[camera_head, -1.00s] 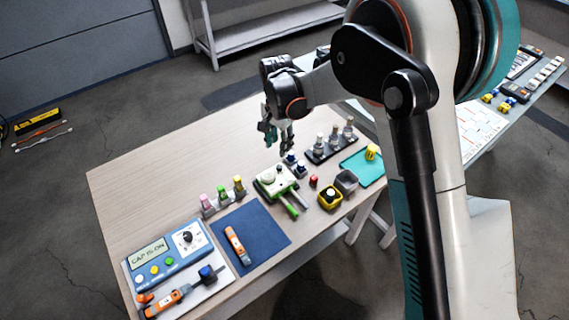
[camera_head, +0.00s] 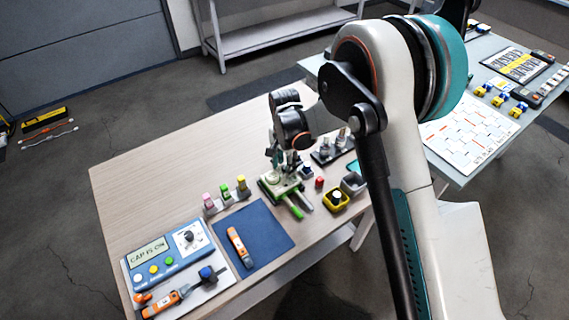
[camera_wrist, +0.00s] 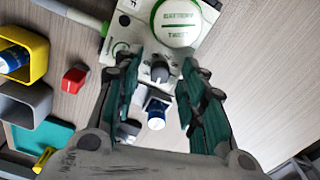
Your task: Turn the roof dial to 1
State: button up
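A white and green device (camera_head: 281,185) with green handles stands in the middle of the wooden table. In the wrist view it shows a round white cap (camera_wrist: 175,20) reading "BATTERY TEST" and, below it, a small dark grey knob (camera_wrist: 158,70), which looks like the dial. My gripper (camera_head: 287,168) is over this device, pointing down. In the wrist view my gripper (camera_wrist: 164,72) is open, with one finger on each side of the knob. I cannot tell if the fingers touch it. The number the dial points at is not readable.
A blue-capped bottle (camera_wrist: 155,117) stands close below the knob in the wrist view. A red block (camera_wrist: 74,80) and a yellow bin (camera_wrist: 35,55) are at left. A blue console (camera_head: 165,255) with its own knob and a blue mat (camera_head: 258,240) lie nearer the front.

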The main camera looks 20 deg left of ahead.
grip_shut()
jog(key=n+b, duration=0.1)
jog(key=n, duration=0.3)
jog(key=shift+n, duration=0.4)
jog(key=shift+o, duration=0.5)
grip_release()
